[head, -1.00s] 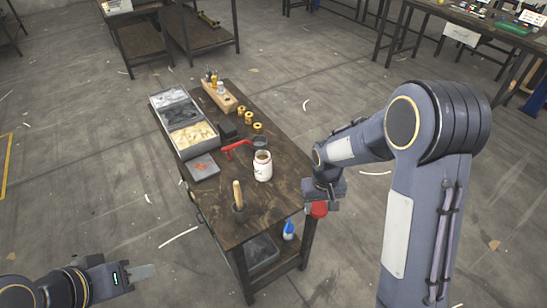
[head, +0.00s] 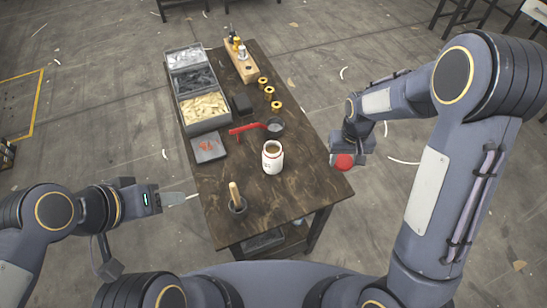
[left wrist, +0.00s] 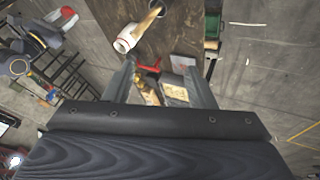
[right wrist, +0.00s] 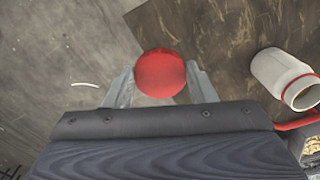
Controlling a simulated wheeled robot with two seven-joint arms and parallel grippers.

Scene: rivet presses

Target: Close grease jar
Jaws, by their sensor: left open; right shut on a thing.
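My left gripper (head: 185,198) is open and empty, left of the table's near left edge.
A brush in a dark pot (head: 237,205) stands left of the jar. A red-handled tool (head: 246,128), a dark cup (head: 275,127), a grey pad (head: 209,147) and several brass rings (head: 269,92) lie behind. A compartment tray (head: 207,123) lines the left edge. The table's right front is clear.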

